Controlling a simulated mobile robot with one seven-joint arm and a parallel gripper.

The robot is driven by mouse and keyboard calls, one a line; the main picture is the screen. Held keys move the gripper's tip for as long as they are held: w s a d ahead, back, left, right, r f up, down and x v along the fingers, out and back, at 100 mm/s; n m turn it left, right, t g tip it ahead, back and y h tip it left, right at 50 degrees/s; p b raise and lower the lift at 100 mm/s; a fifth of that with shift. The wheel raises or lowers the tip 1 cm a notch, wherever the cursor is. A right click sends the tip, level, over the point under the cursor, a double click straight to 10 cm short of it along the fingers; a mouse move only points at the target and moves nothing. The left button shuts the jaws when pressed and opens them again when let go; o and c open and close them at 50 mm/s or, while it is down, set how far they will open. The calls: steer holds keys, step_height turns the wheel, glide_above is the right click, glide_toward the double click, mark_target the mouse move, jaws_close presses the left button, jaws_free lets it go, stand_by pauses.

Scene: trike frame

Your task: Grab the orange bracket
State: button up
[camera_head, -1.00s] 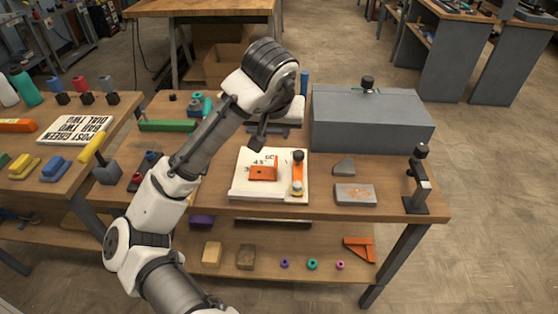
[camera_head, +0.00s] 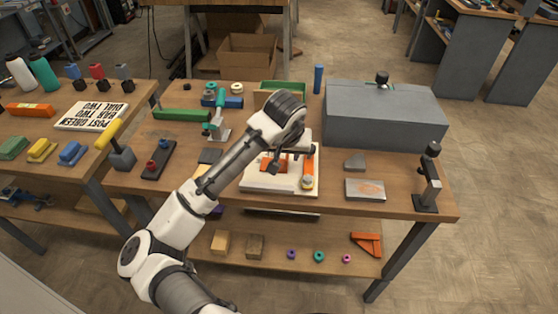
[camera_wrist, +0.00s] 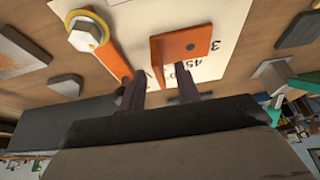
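The orange bracket (camera_head: 268,163) is on the white board (camera_head: 255,183) on the middle table, partly hidden by my gripper (camera_head: 280,160) in the head view. In the wrist view the bracket (camera_wrist: 180,45) shows an upright plate with a hole and a flat flange. My gripper (camera_wrist: 160,90) is open, with its two dark fingers apart and nothing gripped between them. The fingertips are close to the bracket's near edge; I cannot tell if they touch it.
An orange lever with a bolt (camera_wrist: 98,40) is beside the bracket on the same board. A large grey box (camera_head: 385,110) stands behind right. A dark clamp stand (camera_head: 428,180) is at the table's right end. An orange triangular piece (camera_head: 367,243) lies on the lower shelf.

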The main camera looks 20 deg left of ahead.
steer(key=shift+x, duration=0.95)
steer(key=shift+c, duration=0.3)
jaws_close()
steer(key=shift+r, duration=0.2)
